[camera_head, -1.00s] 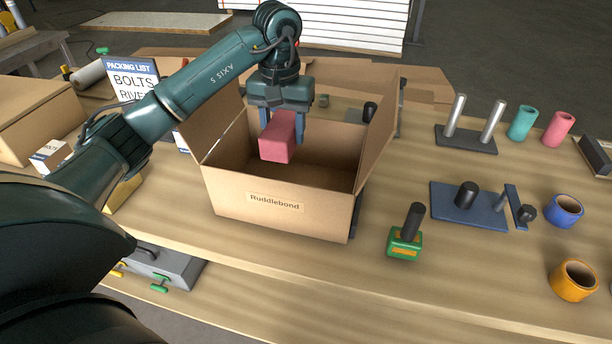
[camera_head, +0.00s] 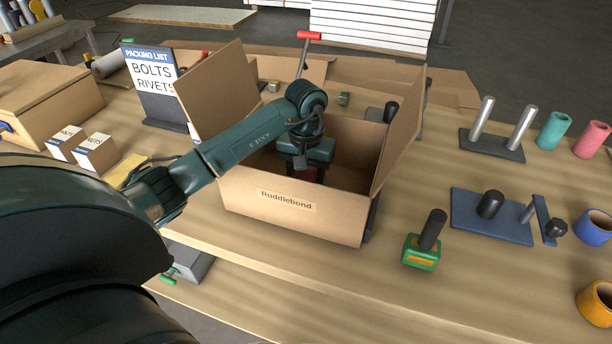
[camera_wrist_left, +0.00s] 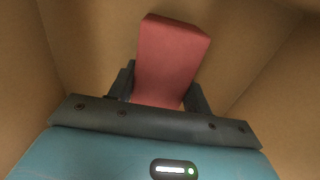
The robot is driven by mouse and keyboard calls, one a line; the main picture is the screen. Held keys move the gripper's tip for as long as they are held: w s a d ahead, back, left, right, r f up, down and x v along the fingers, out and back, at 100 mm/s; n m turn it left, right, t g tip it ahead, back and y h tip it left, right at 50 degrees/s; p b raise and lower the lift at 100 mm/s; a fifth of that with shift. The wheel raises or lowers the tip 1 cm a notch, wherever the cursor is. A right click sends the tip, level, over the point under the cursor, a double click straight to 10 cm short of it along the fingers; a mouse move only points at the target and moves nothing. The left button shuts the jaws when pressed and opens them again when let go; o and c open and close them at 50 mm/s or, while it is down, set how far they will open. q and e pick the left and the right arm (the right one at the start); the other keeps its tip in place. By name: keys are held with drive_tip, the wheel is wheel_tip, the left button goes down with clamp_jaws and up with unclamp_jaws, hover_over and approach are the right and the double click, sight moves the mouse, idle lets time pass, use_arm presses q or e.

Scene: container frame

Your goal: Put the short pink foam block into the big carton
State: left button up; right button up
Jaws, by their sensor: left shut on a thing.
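The big carton (camera_head: 290,208), labelled Ruddlebond, stands open on the workbench with its flaps spread. My left gripper (camera_head: 306,172) reaches down inside it, below the rim. It is shut on the short pink foam block (camera_wrist_left: 170,60), which fills most of the gap between the fingers in the left wrist view, with brown carton walls around it. In the head view only a small dark red patch of the block shows under the gripper. Whether the block touches the carton floor is hidden. My right gripper is not in view.
A green-based stamp-like tool (camera_head: 423,250) stands right of the carton. A blue fixture plate (camera_head: 490,232) and a stand with two metal pins (camera_head: 492,150) lie further right. Two small boxes (camera_head: 95,153) and a packing list sign (camera_head: 152,85) are on the left.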

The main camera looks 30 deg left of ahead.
sight(306, 173)
use_arm(q)
drive_tip(key=shift+f, duration=0.35)
drive_tip(key=o, duration=0.9)
drive_tip(key=shift+o, duration=0.2)
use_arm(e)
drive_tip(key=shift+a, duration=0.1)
use_arm(q)
drive_tip(key=shift+r, duration=0.1)
drive_tip(key=shift+r, duration=0.25)
wheel_tip(306, 173, up, 12)
drive_tip(key=b, duration=0.1)
drive_tip(key=shift+f, duration=0.15)
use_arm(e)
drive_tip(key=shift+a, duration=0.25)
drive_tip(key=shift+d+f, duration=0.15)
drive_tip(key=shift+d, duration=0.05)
